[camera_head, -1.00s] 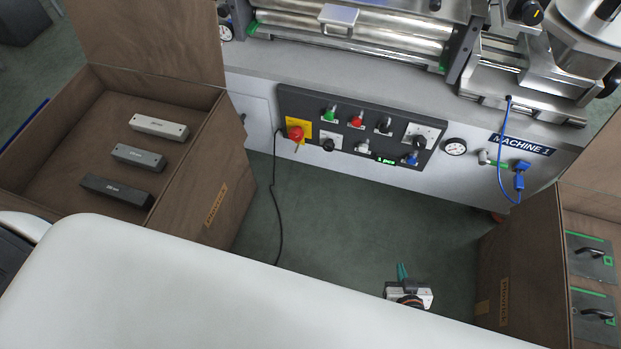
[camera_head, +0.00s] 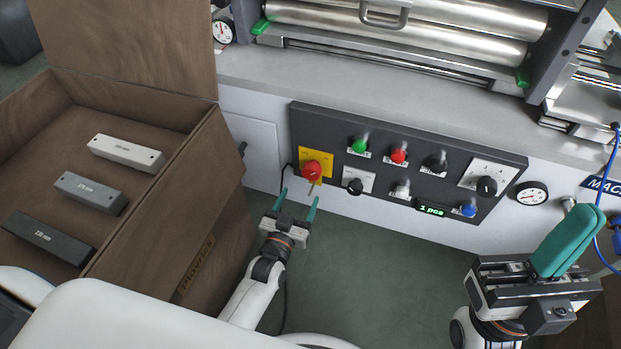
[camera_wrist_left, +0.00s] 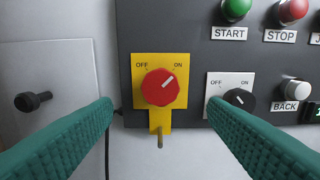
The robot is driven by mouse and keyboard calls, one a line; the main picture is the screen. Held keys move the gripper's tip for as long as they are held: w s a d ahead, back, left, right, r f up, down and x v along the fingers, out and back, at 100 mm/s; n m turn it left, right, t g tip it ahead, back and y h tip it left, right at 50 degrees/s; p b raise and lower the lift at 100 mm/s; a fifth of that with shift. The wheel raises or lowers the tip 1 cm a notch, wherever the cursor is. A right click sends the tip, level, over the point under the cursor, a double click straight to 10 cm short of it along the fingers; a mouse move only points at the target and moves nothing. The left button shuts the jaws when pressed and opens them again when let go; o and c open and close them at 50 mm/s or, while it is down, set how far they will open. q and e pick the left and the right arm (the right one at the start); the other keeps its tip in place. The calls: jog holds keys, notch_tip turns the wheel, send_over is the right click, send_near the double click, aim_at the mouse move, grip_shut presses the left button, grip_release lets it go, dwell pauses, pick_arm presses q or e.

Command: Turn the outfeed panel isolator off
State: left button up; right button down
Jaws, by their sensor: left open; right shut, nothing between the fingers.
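The isolator is a red rotary knob (camera_head: 312,170) on a yellow plate (camera_head: 318,156) at the left end of the dark control panel. In the left wrist view the knob (camera_wrist_left: 160,87) sits between OFF and ON marks, and its white line points up and right, toward ON. A yellow tab with a metal pin (camera_wrist_left: 160,138) hangs below it. My left gripper (camera_head: 299,198) is open and empty, just in front of and below the knob, with its fingers either side of it in the wrist view. My right gripper (camera_head: 594,212) is shut and empty at the right.
A black OFF/ON selector (camera_wrist_left: 238,100) sits close right of the isolator, near the right finger in the wrist view. Green START (camera_head: 360,146) and red STOP (camera_head: 398,156) buttons are further right. A brown crate (camera_head: 215,180) with several bars stands left of my left arm.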

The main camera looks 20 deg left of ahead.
aim_at(310, 176)
pick_arm(q)
jog(key=w+b, duration=0.3)
jog(key=w, duration=0.5)
jog(key=shift+w+d+f, duration=0.1)
jog(key=shift+w+d, duration=0.05)
jog(key=shift+w, duration=0.6)
jog(key=shift+c, duration=0.4)
jog(key=c, duration=0.9)
